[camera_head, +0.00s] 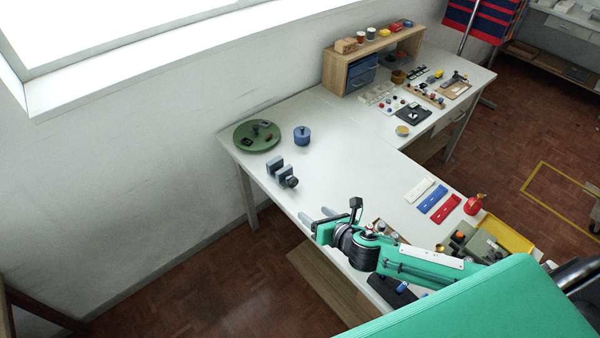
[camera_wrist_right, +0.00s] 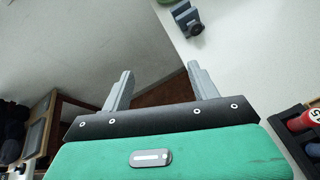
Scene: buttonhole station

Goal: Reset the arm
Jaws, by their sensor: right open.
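My right arm (camera_head: 420,262), green and black, reaches in from the right over the front edge of the white table. Its gripper (camera_head: 316,214) points left with its two grey fingers apart. In the right wrist view the gripper (camera_wrist_right: 160,82) is open, with nothing between the fingers. My left gripper is in neither view.
A dark grey clamp-like block (camera_head: 283,172) stands beyond the gripper. Behind it are a green round tray (camera_head: 240,143) and a blue lidded pot (camera_head: 302,136). White, blue (camera_head: 432,199) and red strips lie right. The table's middle is clear.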

